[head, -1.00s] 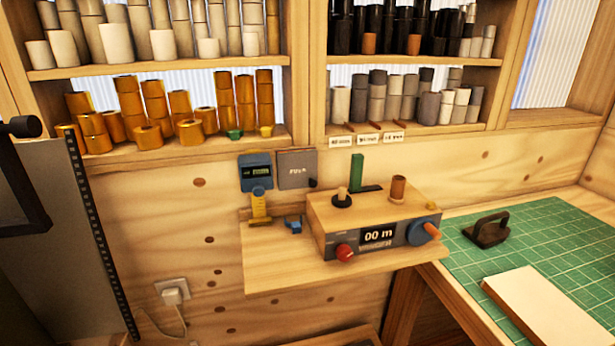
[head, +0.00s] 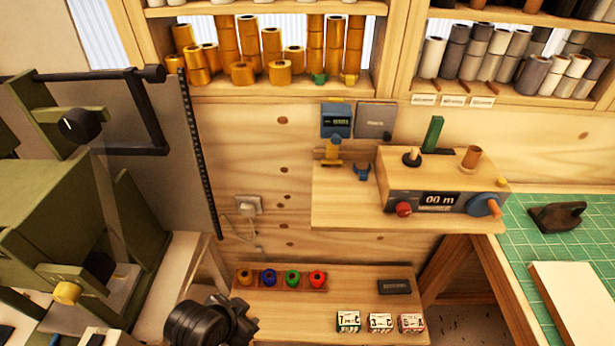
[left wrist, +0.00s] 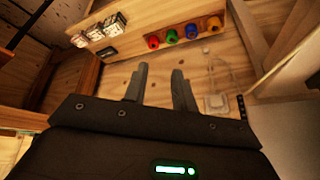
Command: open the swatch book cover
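No item is plainly labelled as a swatch book. A pale cream flat block (head: 578,295) lies shut on the green cutting mat at the right of the head view and may be it. A grey square panel (head: 375,120) hangs on the wall beside a blue meter; I cannot tell whether it is a book. My left gripper (left wrist: 158,82) is open and empty in the left wrist view, its two dark fingers apart. The dark end of my left arm (head: 208,322) shows at the bottom of the head view, well away from both. My right gripper is out of view.
A wall shelf (head: 420,215) carries a counter box (head: 440,185) with knobs and a crank. A lower bench (head: 300,310) holds coloured spools (head: 268,278) and small labelled boxes (head: 380,322). Green machinery (head: 60,220) crowds the left. A dark handled tool (head: 556,217) sits on the cutting mat (head: 525,260).

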